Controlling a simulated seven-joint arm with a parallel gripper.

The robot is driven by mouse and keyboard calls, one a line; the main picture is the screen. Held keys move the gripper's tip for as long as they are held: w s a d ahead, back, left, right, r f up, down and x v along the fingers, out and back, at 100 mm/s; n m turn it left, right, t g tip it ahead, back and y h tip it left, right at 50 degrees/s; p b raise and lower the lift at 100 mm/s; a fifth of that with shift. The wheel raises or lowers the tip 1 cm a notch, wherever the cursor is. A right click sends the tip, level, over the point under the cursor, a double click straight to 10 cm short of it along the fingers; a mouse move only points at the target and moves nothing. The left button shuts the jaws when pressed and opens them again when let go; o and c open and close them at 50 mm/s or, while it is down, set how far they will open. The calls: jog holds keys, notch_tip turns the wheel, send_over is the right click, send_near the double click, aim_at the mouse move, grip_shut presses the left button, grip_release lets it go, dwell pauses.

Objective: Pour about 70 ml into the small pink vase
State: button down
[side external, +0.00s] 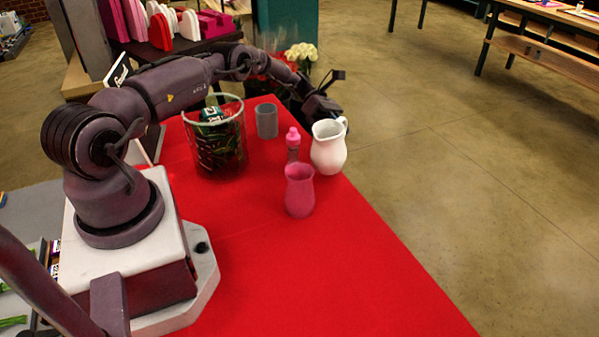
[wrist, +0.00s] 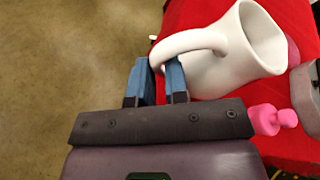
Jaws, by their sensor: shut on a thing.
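The white pitcher (side external: 328,150) stands upright near the right edge of the red table; I cannot tell whether its base touches the cloth. My gripper (side external: 328,106) reaches its handle from behind. In the wrist view the blue-padded fingers (wrist: 160,78) are shut on the handle of the pitcher (wrist: 225,62), whose mouth faces upper right. Its contents are hidden. The small pink vase (side external: 300,192) stands upright on the table, front-left of the pitcher and apart from it. A pink patch beyond the pitcher in the wrist view is probably this vase (wrist: 293,50).
A grey cup (side external: 266,121) and a large clear container (side external: 214,140) with dark green contents stand farther left. White flowers (side external: 302,52) are behind. The front of the red table (side external: 300,275) is clear.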

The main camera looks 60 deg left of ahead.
jog(key=shift+w+a+f+h, duration=0.1)
jog(key=shift+w+f+h, duration=0.2)
jog(key=shift+f, duration=0.1)
jog(key=shift+f+n, duration=0.1)
jog(key=shift+n, duration=0.2)
jog(key=shift+g, duration=0.3)
dwell(0.8)
